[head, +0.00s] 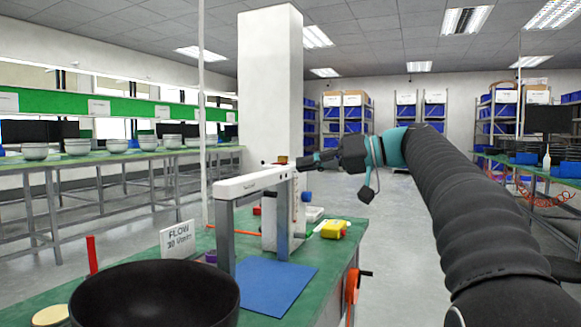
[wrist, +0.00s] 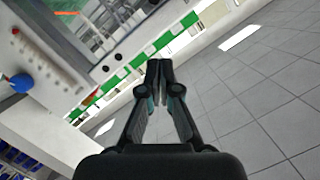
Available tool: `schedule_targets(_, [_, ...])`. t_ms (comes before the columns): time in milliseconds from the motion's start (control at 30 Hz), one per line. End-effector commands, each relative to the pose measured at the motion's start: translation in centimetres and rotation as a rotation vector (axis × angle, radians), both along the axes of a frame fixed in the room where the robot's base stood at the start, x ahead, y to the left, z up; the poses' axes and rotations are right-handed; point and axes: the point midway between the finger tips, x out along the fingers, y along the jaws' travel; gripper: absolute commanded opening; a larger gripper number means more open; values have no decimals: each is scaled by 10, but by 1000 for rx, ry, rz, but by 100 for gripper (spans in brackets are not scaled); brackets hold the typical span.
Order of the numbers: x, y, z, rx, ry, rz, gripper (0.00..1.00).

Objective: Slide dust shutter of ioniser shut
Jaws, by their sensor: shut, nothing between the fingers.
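A white ioniser bar (head: 250,181) rests on grey posts over the green bench. A white upright panel with a scale and a blue knob (head: 306,196) stands behind its right end; the panel (wrist: 40,75) and knob (wrist: 22,83) also show at the left of the wrist view. I cannot make out the dust shutter for certain. My gripper (head: 312,163) is at the right end of the bar, near the small red and yellow parts on top. In the wrist view my gripper (wrist: 158,64) has its fingertips together and holds nothing. Whether it touches anything is unclear.
A blue mat (head: 268,288), a black bowl (head: 155,295), a flow sign (head: 177,239) and a yellow item (head: 334,229) are on the green bench (head: 345,240). An orange-and-black handle (head: 353,286) hangs at its right edge. The floor to the right is clear.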

Motion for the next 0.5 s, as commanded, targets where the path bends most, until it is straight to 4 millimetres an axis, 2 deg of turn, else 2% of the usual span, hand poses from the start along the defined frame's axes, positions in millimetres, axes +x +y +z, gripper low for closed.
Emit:
schedule_targets(33, [-3, -11, 1, 0, 0, -4, 0])
schedule_targets(200, [-13, -36, 7, -1, 0, -1, 0])
schedule_targets(333, [-18, -50, 10, 1, 0, -1, 0])
schedule_targets(500, [-21, -57, 12, 1, 0, 1, 0])
